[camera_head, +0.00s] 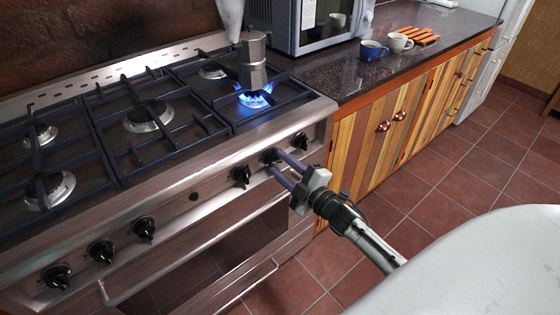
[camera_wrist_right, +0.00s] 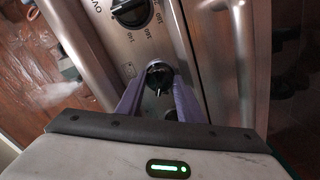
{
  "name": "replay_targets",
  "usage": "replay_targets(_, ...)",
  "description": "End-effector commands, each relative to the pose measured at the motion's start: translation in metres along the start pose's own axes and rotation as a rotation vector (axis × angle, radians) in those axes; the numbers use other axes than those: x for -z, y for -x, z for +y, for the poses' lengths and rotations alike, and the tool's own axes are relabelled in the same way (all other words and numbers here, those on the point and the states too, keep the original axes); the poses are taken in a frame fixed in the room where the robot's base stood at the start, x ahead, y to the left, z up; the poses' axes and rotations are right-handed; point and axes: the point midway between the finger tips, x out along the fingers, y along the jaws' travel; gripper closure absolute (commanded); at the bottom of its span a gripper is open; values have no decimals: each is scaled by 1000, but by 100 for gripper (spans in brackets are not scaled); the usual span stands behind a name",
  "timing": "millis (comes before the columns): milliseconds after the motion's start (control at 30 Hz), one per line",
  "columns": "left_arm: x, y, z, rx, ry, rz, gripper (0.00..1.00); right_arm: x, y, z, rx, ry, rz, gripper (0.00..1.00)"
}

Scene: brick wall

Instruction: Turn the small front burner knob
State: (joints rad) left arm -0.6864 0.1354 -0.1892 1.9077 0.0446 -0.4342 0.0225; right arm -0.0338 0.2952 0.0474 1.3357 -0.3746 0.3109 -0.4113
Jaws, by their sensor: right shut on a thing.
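The small front burner knob (camera_head: 269,155) is a black knob on the stove's steel front panel. It is between the purple fingers of my right gripper (camera_head: 275,162), which is shut on it. In the right wrist view the knob (camera_wrist_right: 158,77) sits between both fingertips of the gripper (camera_wrist_right: 158,82), with its pointer toward the palm. The front right burner (camera_head: 255,98) burns with a blue flame under a metal moka pot (camera_head: 254,66). My left gripper is not in view.
A knob (camera_head: 240,176) and another (camera_head: 299,140) flank the held one closely. In the right wrist view, an oven dial (camera_wrist_right: 130,12) with numbers is near. An oven handle (camera_head: 190,250) runs below. The counter holds a microwave (camera_head: 325,22) and two cups (camera_head: 373,50).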

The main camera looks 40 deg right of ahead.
Motion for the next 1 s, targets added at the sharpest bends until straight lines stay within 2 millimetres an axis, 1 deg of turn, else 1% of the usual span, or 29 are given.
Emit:
replay_targets(200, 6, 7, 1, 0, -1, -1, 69, 0, 0, 1, 2, -206, -1, 89)
replay_targets(700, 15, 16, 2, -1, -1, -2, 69, 0, 0, 0, 2, -679, -2, 89)
replay_targets(1000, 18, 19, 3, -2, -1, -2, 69, 0, 0, -1, 2, -912, -1, 89)
